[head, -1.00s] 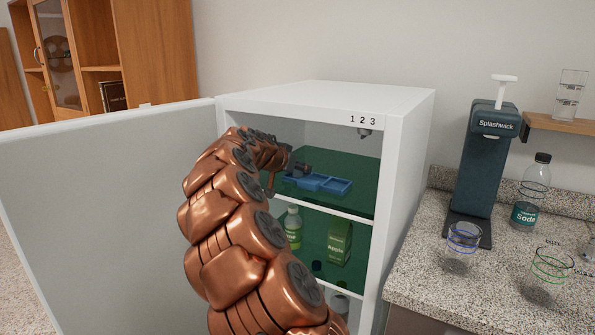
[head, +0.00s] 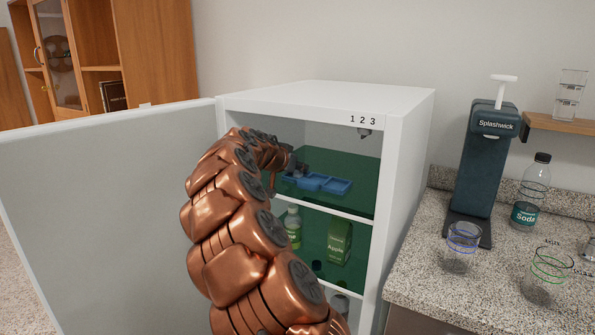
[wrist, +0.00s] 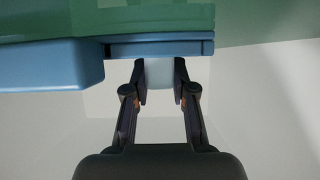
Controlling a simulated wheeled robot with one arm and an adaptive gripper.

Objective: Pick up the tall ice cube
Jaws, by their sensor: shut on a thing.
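In the wrist view my gripper (wrist: 160,83) is shut on a pale, translucent bluish block (wrist: 159,69), the tall ice cube, with a dark finger on each side. The cube's upper end meets the edge of the blue ice tray (wrist: 50,68) in that picture; I cannot tell whether they touch. In the head view the blue ice tray (head: 335,187) sits on the fridge's upper green shelf. My gripper (head: 293,168) is at the tray's left end there, partly hidden by my arm. The cube cannot be made out in the head view.
The white fridge (head: 398,150) stands open, its door (head: 110,220) swung left. A bottle (head: 292,228) and an apple carton (head: 340,242) stand on the shelf below. A drink dispenser (head: 483,165), soda bottle (head: 525,210) and glasses (head: 463,240) stand on the counter at right.

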